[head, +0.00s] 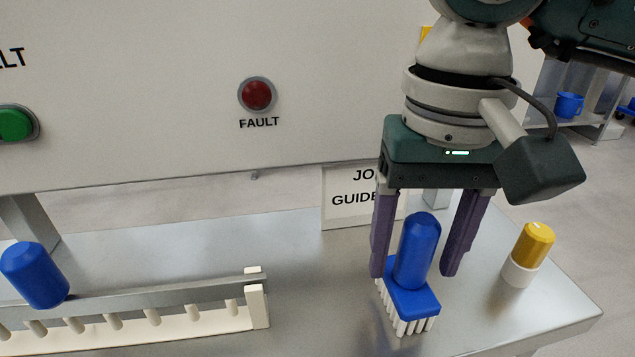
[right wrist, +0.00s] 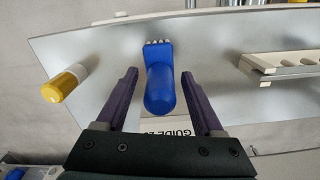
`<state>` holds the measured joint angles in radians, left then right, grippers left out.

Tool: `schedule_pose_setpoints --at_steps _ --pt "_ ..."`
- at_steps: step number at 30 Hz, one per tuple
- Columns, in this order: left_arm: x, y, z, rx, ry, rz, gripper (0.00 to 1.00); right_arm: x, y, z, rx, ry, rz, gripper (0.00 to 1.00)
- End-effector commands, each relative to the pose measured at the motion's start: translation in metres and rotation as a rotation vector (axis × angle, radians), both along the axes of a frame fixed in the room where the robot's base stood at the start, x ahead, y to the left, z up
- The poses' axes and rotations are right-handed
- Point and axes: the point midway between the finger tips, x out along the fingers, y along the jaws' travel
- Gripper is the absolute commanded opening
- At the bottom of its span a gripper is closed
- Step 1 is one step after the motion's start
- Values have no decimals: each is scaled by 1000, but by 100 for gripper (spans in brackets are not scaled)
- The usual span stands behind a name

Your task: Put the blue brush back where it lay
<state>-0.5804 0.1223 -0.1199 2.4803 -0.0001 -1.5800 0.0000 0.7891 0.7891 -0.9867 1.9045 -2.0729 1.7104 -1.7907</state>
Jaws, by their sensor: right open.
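The blue brush (head: 415,255) stands on the metal table, its white bristles down and its rounded blue handle up. My right gripper (head: 415,272) points down with its two purple fingers open, one on each side of the handle. In the right wrist view the brush (right wrist: 160,88) lies between the open fingers (right wrist: 160,75), with a gap on both sides. My left gripper is in neither view.
A yellow-capped white bottle (head: 533,245) stands to the right of the brush. A white rack with pegs and a metal rail (head: 150,300) is at the left, with a blue cylinder (head: 34,275) by it. A white sign (head: 345,205) stands behind the gripper. The table between rack and brush is clear.

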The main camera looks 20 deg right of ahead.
Motion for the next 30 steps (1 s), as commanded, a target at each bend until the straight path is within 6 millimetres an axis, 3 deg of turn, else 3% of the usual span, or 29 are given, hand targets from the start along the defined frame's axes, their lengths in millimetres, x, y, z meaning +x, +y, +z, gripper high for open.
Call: schedule_pose_setpoints --at_steps 5,12,18,23,30 --pt "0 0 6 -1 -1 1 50 1 0 20 1 -5 0 69" --pt "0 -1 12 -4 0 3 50 2 0 76 1 -7 0 69" --pt "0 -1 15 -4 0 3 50 1 0 111 1 -4 0 69" --pt "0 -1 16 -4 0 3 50 0 0 122 0 -1 1 69" --pt "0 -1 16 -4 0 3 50 0 0 123 0 0 0 69"
